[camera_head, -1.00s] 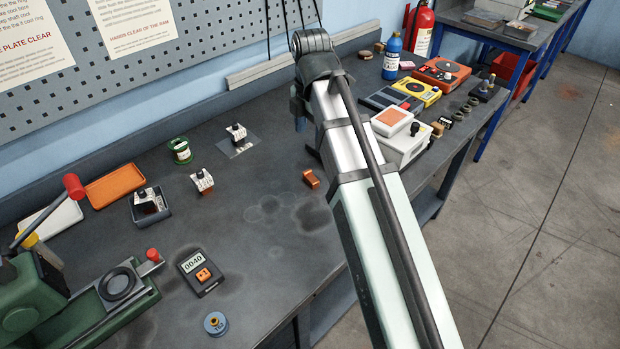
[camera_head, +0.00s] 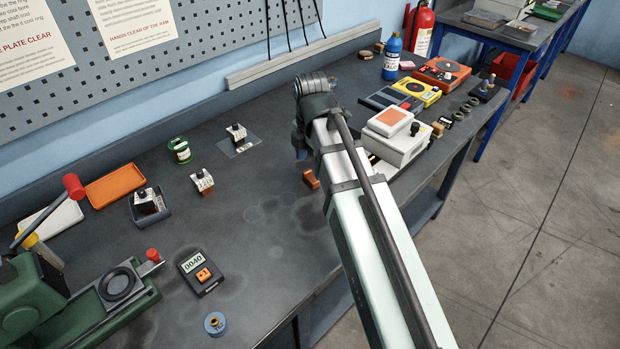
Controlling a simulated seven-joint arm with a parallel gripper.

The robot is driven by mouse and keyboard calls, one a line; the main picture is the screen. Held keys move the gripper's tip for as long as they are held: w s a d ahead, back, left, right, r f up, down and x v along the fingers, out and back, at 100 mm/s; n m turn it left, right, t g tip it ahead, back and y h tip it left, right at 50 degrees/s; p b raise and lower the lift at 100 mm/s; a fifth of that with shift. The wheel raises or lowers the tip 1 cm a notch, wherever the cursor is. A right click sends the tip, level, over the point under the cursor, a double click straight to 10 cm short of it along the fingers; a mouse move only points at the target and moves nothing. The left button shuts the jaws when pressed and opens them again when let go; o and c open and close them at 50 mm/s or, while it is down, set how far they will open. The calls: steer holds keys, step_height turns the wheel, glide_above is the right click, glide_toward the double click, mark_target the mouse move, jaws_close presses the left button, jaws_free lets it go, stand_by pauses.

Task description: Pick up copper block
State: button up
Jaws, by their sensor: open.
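A small copper-brown block (camera_head: 311,179) lies on the dark bench top near the middle of the view, apart from other objects. My gripper (camera_head: 300,152) is at the end of my arm, just above and behind the block in the picture. It shows only as a small dark part below the wrist. Its fingertips are mostly hidden by my arm, and it holds nothing that I can see. It is open. I cannot tell its exact height over the bench.
White-labelled pieces (camera_head: 202,181) stand on the left, one in a dark tray (camera_head: 167,206). A digital meter (camera_head: 201,272) and green press (camera_head: 123,290) are at lower left. A white boxy device (camera_head: 397,137) stands close right of my arm. Bench between meter and block is clear.

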mark_target(311, 177)
steer(key=shift+s+f, duration=0.15)
steer(key=shift+f, duration=1)
steer(key=shift+s+f, duration=0.1)
steer(key=shift+f, duration=1.05)
steer(key=c, duration=1.4)
